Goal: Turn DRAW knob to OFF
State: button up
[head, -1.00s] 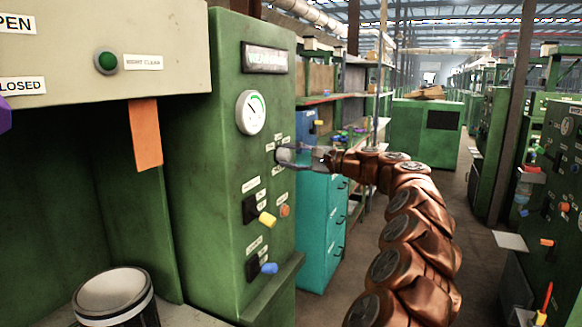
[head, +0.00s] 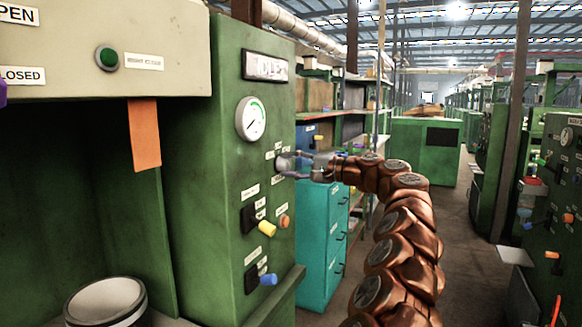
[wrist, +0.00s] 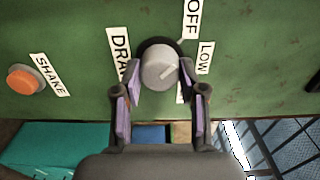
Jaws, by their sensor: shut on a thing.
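The DRAW knob (wrist: 156,66) is a round grey knob on the green machine's panel, with a pale pointer line slanting up and right in the wrist view. The DRAW label (wrist: 119,58) is left of it; the OFF label (wrist: 192,18) and LOW label (wrist: 205,57) are on its right. The pointer's exact setting is hard to tell. My gripper (wrist: 160,80) is shut on the knob, one purple-padded finger on each side. In the head view my gripper (head: 290,165) reaches the panel from the right and mostly hides the knob.
A gauge (head: 251,119) and a display (head: 265,67) are above. Yellow (head: 266,229) and blue (head: 268,279) knobs and an orange button (head: 284,221) are below. A teal cabinet (head: 322,235) stands right of the panel. A round container (head: 106,302) stands at front left.

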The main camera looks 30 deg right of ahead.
jog(key=shift+f, duration=0.1)
jog(key=o, duration=1.2)
jog(key=shift+c, duration=0.2)
jog(key=v, duration=1.2)
